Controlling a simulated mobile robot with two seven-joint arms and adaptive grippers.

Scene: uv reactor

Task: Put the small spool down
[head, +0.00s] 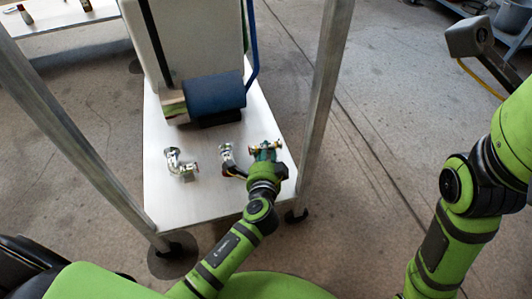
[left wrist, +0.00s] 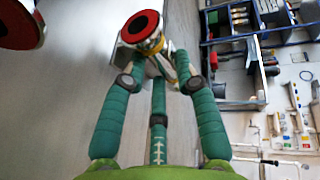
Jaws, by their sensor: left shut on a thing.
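My left gripper (head: 265,154) is over the front right of the white platform (head: 215,196), its teal fingers closed. In the left wrist view the gripper (left wrist: 158,82) is shut on the small spool (left wrist: 147,42), a shiny metal piece with a red round end face. In the head view the fingers hide most of this spool. I cannot tell whether it touches the platform. A silver elbow-shaped fitting (head: 180,166) stands on the platform to the left. Another silver fitting (head: 227,155) is just left of my gripper.
A tall white unit with a blue cylinder (head: 214,93) stands behind the fittings. Metal posts (head: 322,110) rise at the platform's sides. In the left wrist view another red-faced part (left wrist: 18,22) is at upper left, and blue bins (left wrist: 228,62) are at right. Bare platform lies in front of the elbow.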

